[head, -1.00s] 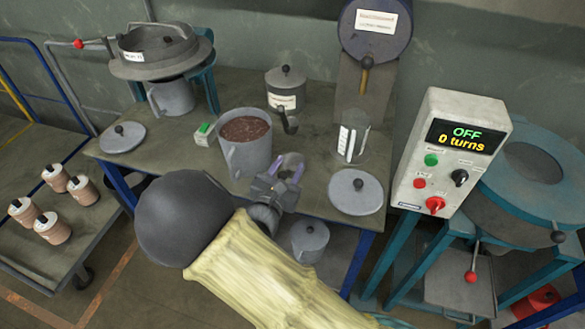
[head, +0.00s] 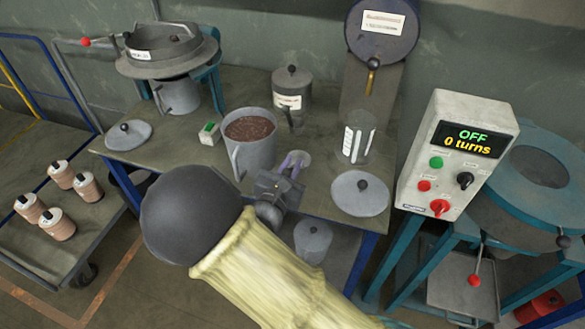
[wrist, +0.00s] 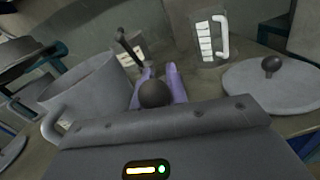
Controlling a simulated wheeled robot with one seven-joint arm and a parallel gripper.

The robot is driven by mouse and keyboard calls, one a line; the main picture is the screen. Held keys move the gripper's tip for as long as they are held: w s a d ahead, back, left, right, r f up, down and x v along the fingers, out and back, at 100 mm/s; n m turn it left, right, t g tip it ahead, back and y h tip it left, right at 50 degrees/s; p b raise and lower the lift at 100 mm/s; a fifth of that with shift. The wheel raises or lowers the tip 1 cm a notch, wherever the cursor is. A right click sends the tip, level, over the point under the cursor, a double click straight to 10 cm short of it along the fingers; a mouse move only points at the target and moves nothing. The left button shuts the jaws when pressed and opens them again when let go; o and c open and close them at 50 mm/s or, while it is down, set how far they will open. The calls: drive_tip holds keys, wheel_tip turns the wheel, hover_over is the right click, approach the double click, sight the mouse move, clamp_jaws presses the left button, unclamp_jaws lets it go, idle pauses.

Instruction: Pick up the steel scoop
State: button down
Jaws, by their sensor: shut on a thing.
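The steel scoop (head: 303,157) is at the front middle of the bench, its grey bowl partly hidden by my fingers. My gripper (head: 293,164) is shut on it, reaching in from the front. In the wrist view a dark round knob (wrist: 154,94), which looks like the end of the scoop's handle, sits between the two purple fingers (wrist: 160,80). I cannot tell whether the scoop touches the bench top.
A grey jug of brown granules (head: 249,130) stands close left of my gripper. A labelled lidded canister (head: 291,92) and a clear measuring jug (head: 357,140) stand behind. A round lid (head: 360,194) lies at right. A control box reading OFF (head: 455,155) is further right.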

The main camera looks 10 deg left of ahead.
wheel_tip(320, 180, up, 9)
drive_tip(key=shift+r, duration=0.1)
idle(0.6)
drive_tip(key=c, duration=2)
unclamp_jaws()
clamp_jaws()
